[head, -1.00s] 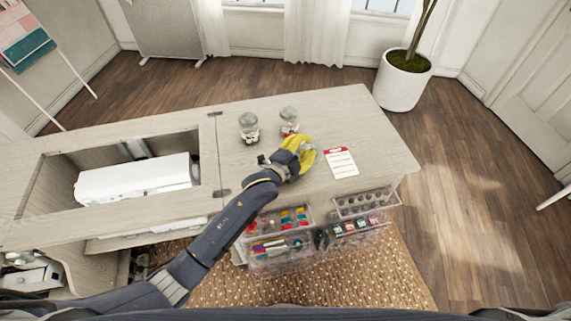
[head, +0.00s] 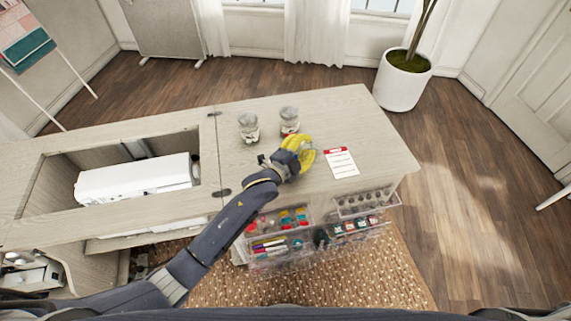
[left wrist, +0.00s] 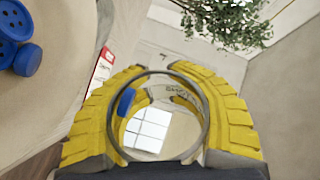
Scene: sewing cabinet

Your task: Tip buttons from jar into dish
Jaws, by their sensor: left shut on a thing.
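My left gripper (head: 303,156) is over the table, with its yellow fingers curved inward. In the left wrist view the fingers (left wrist: 160,115) are shut around a clear round-rimmed jar (left wrist: 170,72), seen along its opening. A blue button (left wrist: 126,102) shows at the left inside of the rim. Several larger-looking blue buttons (left wrist: 15,35) show at the upper left against a pale surface; I cannot tell whether that is a dish or the table. The held jar is hidden by the fingers in the head view, and I cannot make out a dish there. My right gripper is not in view.
Two lidded jars (head: 248,127) (head: 289,121) stand behind the gripper. A red-topped card (head: 341,163) lies to its right. Clear organisers (head: 282,238) (head: 362,212) hang off the front edge. A white machine (head: 135,180) sits in the left recess. The right table end is clear.

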